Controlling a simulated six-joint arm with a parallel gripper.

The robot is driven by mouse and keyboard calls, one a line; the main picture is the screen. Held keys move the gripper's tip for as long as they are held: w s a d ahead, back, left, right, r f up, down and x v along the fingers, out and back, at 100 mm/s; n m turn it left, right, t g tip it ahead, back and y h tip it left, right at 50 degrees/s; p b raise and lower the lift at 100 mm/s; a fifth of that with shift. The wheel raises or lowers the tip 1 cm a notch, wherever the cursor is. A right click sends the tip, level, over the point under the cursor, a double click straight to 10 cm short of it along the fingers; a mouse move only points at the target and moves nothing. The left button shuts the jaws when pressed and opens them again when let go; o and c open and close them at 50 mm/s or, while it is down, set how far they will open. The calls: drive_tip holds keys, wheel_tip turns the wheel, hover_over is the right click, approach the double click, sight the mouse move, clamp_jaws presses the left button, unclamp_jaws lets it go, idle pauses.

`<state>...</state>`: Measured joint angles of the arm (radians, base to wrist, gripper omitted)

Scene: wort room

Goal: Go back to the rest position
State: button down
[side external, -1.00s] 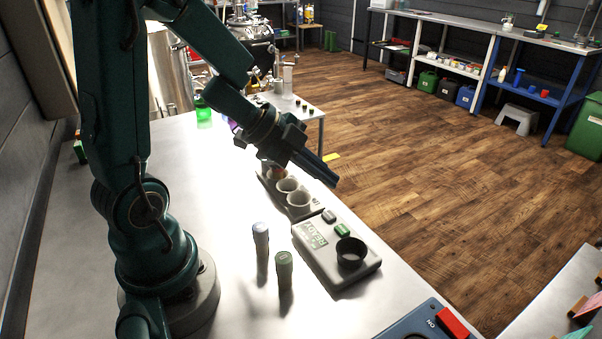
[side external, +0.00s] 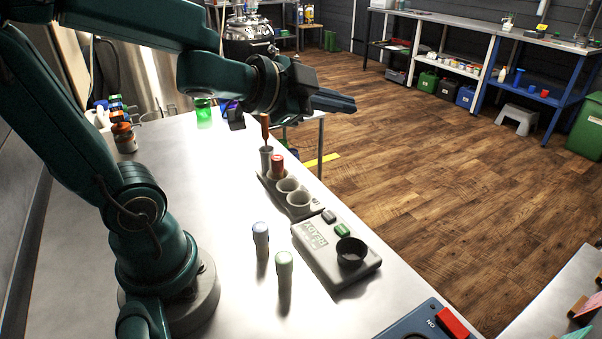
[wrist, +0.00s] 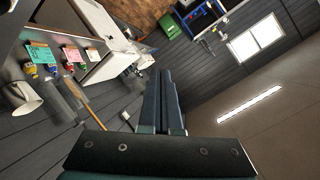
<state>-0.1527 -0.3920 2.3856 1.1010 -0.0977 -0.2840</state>
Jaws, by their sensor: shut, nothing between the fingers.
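My gripper (side external: 344,103) is raised above the back of the steel bench (side external: 222,215), its fingers pointing right and roughly level. In the wrist view its fingers (wrist: 164,102) lie together with nothing between them. It is apart from everything on the bench. The wrist view is tilted and looks across the room at the walls and a ceiling light.
Below my gripper stands a grey holder (side external: 262,180) with a red-capped vial (side external: 277,164). Nearer are a blue-capped vial (side external: 261,240), a green-capped vial (side external: 284,270) and a grey device (side external: 322,262) with a black cup. The air around the fingers is clear.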

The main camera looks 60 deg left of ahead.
drive_tip(key=s+d+f+n+g, duration=0.2)
drive_tip(key=s+f+n+g, duration=0.1)
drive_tip(key=s, duration=0.4)
drive_tip(key=s+d+f+n+g, duration=0.3)
drive_tip(key=s+n+g, duration=0.2)
drive_tip(key=s, duration=0.2)
drive_tip(key=shift+s+f+h, duration=0.35)
drive_tip(key=shift+s+h, duration=0.05)
